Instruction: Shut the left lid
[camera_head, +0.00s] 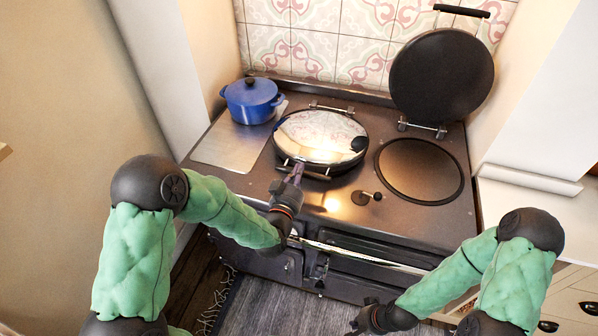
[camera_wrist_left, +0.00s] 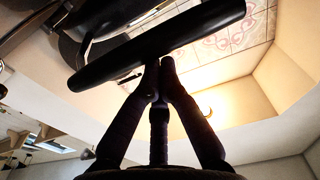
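The left lid (camera_head: 322,136) is a round, shiny chrome dome on the left half of the stove top. It lies down over the left hotplate; I cannot tell whether a small gap remains beneath it. Its black bar handle (camera_head: 317,175) is at the front edge and crosses the left wrist view (camera_wrist_left: 170,43). My left gripper (camera_head: 296,172) is at this handle. In the left wrist view its fingertips (camera_wrist_left: 160,66) are together against or very near the bar, with nothing seen between them. My right gripper (camera_head: 359,322) is low in front of the stove, small and dark.
The right lid (camera_head: 441,75) stands open and upright behind the bare right hotplate (camera_head: 419,170). A blue pot (camera_head: 252,101) sits at the back left on a metal plate (camera_head: 228,148). A chrome rail (camera_head: 365,254) runs along the stove front.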

